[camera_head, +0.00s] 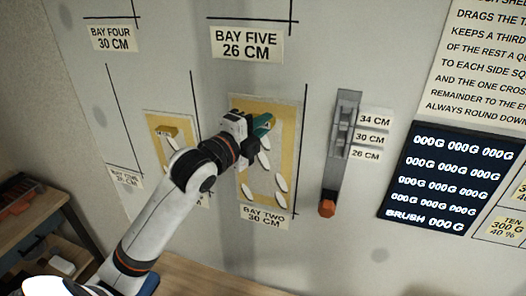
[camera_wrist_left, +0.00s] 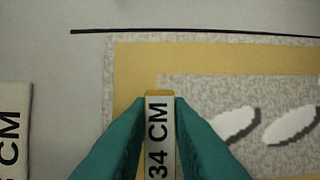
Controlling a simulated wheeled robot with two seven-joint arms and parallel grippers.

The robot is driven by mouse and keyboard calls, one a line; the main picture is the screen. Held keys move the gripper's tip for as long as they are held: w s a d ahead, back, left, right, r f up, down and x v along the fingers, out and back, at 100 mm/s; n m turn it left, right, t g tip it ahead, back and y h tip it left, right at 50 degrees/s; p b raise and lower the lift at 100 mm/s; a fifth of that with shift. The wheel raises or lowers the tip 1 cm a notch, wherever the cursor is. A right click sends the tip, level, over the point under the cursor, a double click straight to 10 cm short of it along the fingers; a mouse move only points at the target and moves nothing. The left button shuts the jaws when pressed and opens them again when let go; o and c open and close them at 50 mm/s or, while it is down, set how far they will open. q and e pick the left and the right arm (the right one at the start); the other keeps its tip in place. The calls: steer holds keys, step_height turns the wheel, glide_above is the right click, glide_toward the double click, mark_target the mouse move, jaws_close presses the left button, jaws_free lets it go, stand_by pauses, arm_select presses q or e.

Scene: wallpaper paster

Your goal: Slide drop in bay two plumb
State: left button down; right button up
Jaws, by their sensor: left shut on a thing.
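In the head view the bay two drop (camera_head: 284,122), a patterned sheet with a yellow band and white leaf shapes, lies on the wall above the BAY TWO 30 CM label (camera_head: 264,216). A dark vertical line (camera_head: 305,105) runs close beside its right edge. My left gripper (camera_head: 262,125) is at its upper part. In the left wrist view, the teal fingers are shut on a yellow-topped tab marked 34 CM (camera_wrist_left: 159,130), in front of the drop (camera_wrist_left: 135,65). A black line (camera_wrist_left: 190,31) runs along its top edge. My arm hides part of its left side. My right gripper is not in view.
Another drop with a yellow tab (camera_head: 167,132) hangs to the left, partly behind my arm. A grey slotted rail (camera_head: 336,150) with an orange end and 34, 30 and 26 CM labels stands right. A dark readout board (camera_head: 452,178) is farther right. A wooden shelf (camera_head: 35,215) is lower left.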

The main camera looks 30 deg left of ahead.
arm_select(q)
steer(key=shift+d, duration=0.15)
stand_by(0.5)
steer(key=c, duration=1.3)
jaws_free()
steer(key=shift+o, duration=0.2)
